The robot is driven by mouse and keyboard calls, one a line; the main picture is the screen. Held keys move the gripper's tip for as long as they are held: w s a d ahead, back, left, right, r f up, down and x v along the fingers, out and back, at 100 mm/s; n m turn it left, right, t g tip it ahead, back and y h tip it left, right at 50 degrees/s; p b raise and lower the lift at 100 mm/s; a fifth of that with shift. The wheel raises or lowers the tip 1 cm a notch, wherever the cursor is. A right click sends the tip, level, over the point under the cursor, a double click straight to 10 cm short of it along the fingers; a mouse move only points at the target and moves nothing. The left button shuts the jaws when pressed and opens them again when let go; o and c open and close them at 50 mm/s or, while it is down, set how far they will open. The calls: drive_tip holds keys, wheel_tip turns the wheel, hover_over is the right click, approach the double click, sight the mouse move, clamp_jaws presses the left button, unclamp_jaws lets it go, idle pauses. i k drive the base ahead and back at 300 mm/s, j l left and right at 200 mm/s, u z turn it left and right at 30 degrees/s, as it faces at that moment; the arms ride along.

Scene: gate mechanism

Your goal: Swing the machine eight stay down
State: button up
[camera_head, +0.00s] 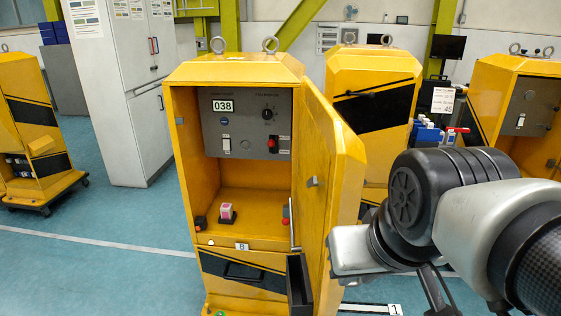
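The yellow machine marked 8 (242,246) stands in the middle with its door (335,180) swung open to the right. A thin grey rod, apparently the stay (292,222), stands nearly upright at the right side of the opening, beside the door. A red part shows next to it. My arm comes in from the right, in front of the door's right side and apart from the rod. Dark slim parts, apparently my gripper (437,288), show at the arm's lower side. Whether its fingers are open or shut is not clear.
A dark open box (299,285) juts out below the door opening. Other yellow machines (375,100) stand behind and to the sides. Floor at the left is clear.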

sight(285, 222)
drive_tip(key=i+l+u, duration=0.2)
drive_tip(key=l, duration=0.2)
drive_tip(key=i+l+u, duration=0.25)
drive_tip(key=l, duration=0.15)
drive_tip(key=l+u, duration=0.2)
drive_tip(key=l, duration=0.2)
drive_tip(key=k+j+z, duration=0.15)
drive_tip(key=j, duration=0.25)
drive_tip(key=k+j+z, duration=0.2)
drive_tip(key=j, duration=0.2)
drive_tip(key=k+j+z, duration=0.15)
drive_tip(key=j, duration=0.25)
drive_tip(key=i+j, duration=0.15)
drive_tip(key=j, duration=0.15)
drive_tip(key=i+j, duration=0.1)
drive_tip(key=j, duration=0.25)
drive_tip(key=i+j, duration=0.15)
drive_tip(key=j, duration=0.15)
